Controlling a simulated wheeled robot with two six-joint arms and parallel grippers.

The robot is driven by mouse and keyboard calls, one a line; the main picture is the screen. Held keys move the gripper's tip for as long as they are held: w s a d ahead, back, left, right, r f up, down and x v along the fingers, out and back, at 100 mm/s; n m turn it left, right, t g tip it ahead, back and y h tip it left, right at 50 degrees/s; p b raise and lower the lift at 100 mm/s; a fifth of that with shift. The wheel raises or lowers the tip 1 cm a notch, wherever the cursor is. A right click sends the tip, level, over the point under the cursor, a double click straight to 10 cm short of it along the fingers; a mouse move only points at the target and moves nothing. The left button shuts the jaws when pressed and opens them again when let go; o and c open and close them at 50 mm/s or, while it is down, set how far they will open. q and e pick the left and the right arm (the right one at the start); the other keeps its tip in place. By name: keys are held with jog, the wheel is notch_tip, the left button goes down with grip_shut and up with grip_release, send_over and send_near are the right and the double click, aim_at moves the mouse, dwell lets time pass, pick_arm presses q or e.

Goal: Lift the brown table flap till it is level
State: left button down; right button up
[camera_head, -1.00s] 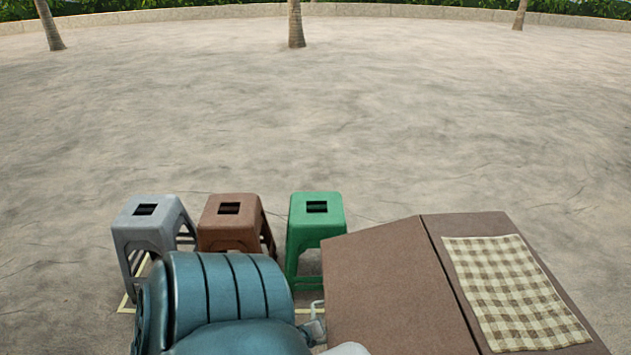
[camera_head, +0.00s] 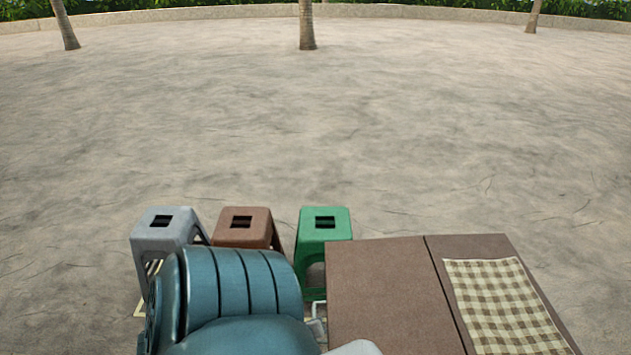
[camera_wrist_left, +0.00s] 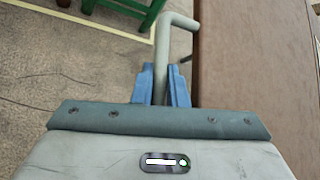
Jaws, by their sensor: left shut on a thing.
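The brown table flap (camera_head: 385,295) is the left part of the brown table, joined along a dark seam to the fixed top (camera_head: 438,255). Its far edge runs nearly in line with the fixed top's far edge, so it looks about level. In the left wrist view the flap (camera_wrist_left: 255,70) fills the right side. A pale bent handle (camera_wrist_left: 180,20) stands out from the flap's edge. My left gripper (camera_wrist_left: 163,85) has its blue fingers shut on this handle. In the head view my teal arm hides most of that gripper. My right gripper is not in view.
A checkered cloth (camera_head: 500,300) lies on the fixed top. A grey stool (camera_head: 163,235), a brown stool (camera_head: 242,232) and a green stool (camera_head: 323,232) stand in a row left of the table. Open ground lies beyond, with palm trunks and a low wall far off.

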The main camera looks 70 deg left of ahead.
pick_arm(q)
jog(key=shift+s+r+p, duration=0.1)
jog(key=shift+r+p, duration=0.9)
jog(key=shift+r, duration=0.45)
jog(key=c, duration=1.5)
grip_release()
jog(key=shift+o, duration=0.2)
jog(key=v, duration=1)
jog(key=shift+s+d+r+b, duration=0.2)
jog(key=shift+r+b, duration=0.05)
jog(key=shift+b, duration=0.1)
